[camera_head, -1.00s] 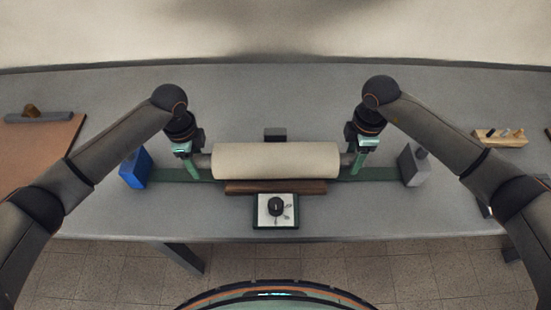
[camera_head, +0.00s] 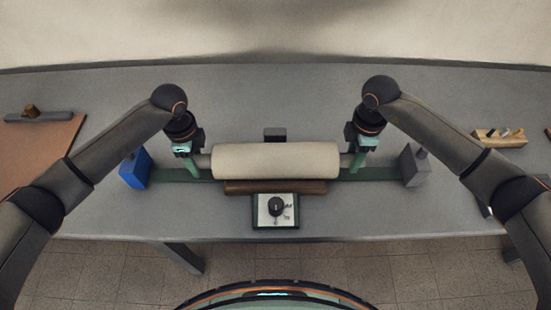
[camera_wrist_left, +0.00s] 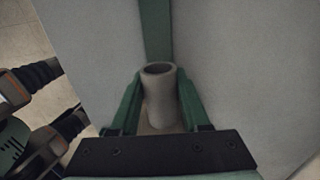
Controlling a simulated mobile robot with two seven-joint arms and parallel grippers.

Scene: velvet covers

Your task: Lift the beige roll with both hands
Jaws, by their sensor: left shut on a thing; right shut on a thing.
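The beige roll (camera_head: 275,160) lies crosswise at the middle of the table, with a grey core end sticking out on each side. My left gripper (camera_head: 192,164) is shut on the core end at the roll's left. In the left wrist view the hollow grey core end (camera_wrist_left: 160,95) sits between the two green fingers of that gripper (camera_wrist_left: 155,105). My right gripper (camera_head: 358,162) is shut on the core end at the roll's right; its fingertips are partly hidden. Whether the roll touches what is below it cannot be told.
A blue block (camera_head: 135,168) stands left of the roll and a grey block (camera_head: 414,166) right of it, on a green base strip (camera_head: 385,172). A brown bar (camera_head: 275,187) and a dial box (camera_head: 265,219) lie in front. A wooden holder (camera_head: 490,139) is far right.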

